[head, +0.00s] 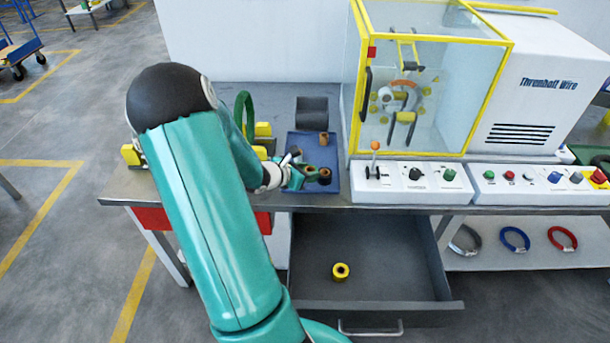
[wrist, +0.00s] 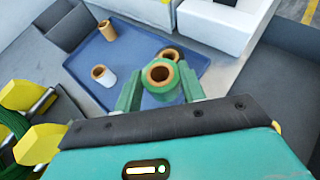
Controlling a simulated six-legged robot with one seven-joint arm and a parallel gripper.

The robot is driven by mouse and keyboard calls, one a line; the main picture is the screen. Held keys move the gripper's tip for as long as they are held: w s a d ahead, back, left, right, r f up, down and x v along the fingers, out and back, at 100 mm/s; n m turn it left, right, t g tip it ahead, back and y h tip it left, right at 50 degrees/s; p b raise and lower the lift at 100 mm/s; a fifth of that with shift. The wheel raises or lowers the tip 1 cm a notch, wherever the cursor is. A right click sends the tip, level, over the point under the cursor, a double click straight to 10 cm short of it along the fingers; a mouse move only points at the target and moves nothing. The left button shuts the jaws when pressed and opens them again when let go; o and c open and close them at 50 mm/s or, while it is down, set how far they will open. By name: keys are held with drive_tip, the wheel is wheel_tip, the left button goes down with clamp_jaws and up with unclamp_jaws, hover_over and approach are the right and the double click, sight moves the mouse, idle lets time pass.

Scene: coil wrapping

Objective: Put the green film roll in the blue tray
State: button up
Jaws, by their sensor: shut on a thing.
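The green film roll (wrist: 160,80), with a brown core, stands between the two fingers of my gripper (wrist: 162,90) in the wrist view. My gripper is shut on it. In the head view my gripper (head: 303,177) is over the front part of the blue tray (head: 331,158), and the green roll is small and partly hidden by the fingers. The blue tray also shows in the wrist view (wrist: 132,52), beyond and beneath the roll. Whether the roll touches the tray floor, I cannot tell.
In the tray are a white roll (wrist: 104,76), a brown-topped roll (wrist: 107,30), and another roll (wrist: 168,54) close behind the held one. An open drawer (head: 385,278) holds a yellow roll (head: 341,271). A glass-fronted machine (head: 430,80) and a control panel (head: 405,183) stand right of the tray.

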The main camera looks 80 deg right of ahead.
drive_tip(key=shift+s+f, duration=0.1)
drive_tip(key=shift+f, duration=0.15)
drive_tip(key=f, duration=0.2)
drive_tip(key=shift+d+f, duration=0.3)
drive_tip(key=shift+d, duration=0.05)
drive_tip(key=shift+f, duration=0.35)
drive_tip(key=shift+a, duration=0.1)
drive_tip(key=o, duration=1)
drive_tip(key=shift+f, duration=0.1)
drive_tip(key=shift+c, duration=0.2)
drive_tip(key=shift+w+a+r, duration=0.15)
drive_tip(key=shift+w+r, duration=0.1)
drive_tip(key=v, duration=1.1)
drive_tip(key=shift+a, duration=0.2)
drive_tip(key=shift+w+r, duration=0.15)
drive_tip(key=shift+w, duration=0.05)
